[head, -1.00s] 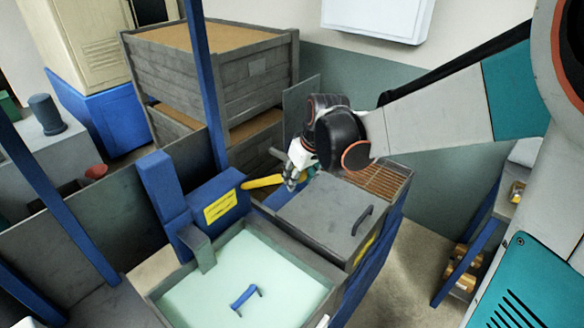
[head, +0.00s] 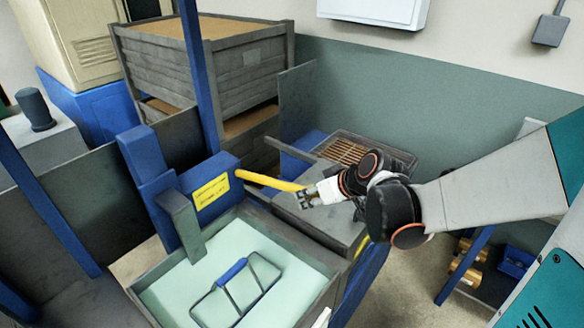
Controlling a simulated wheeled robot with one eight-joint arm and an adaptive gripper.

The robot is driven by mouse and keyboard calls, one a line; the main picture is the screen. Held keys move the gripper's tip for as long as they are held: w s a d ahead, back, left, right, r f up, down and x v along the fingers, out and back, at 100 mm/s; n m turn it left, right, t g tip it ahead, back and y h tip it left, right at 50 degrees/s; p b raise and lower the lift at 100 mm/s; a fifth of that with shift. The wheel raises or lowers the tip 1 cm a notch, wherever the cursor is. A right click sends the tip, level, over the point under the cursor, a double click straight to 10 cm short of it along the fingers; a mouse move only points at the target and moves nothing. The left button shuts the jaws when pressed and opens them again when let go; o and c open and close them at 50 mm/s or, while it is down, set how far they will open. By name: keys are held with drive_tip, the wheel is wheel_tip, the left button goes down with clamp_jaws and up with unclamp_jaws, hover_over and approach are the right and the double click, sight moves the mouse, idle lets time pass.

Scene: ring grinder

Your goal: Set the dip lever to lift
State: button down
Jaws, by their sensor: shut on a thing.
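The yellow dip lever (head: 268,181) sticks out to the right from a blue box (head: 214,187) with a yellow label. It slopes slightly down toward its free end. My gripper (head: 306,196) is shut on the lever's outer end, over the grey lid. The fingers and wrist hide the lever's tip. Below the box, a tank of pale green fluid (head: 185,300) holds a wire frame with a blue handle (head: 233,271). Much of the wire frame shows above the fluid.
A grey post (head: 180,222) stands at the tank's back rim. The grey lid (head: 335,228) lies under my wrist, with a brown grate (head: 358,148) behind it. A blue upright (head: 199,70) rises behind the lever box. Wooden crates (head: 200,65) stand farther back.

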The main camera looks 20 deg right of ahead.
wheel_tip(320, 180, down, 11)
drive_tip(key=b, duration=0.7)
drive_tip(key=shift+s+d+f+b, duration=0.2)
drive_tip(key=shift+s+d+b, duration=0.05)
drive_tip(key=shift+s+b, duration=0.15)
drive_tip(key=c, duration=1)
unclamp_jaws()
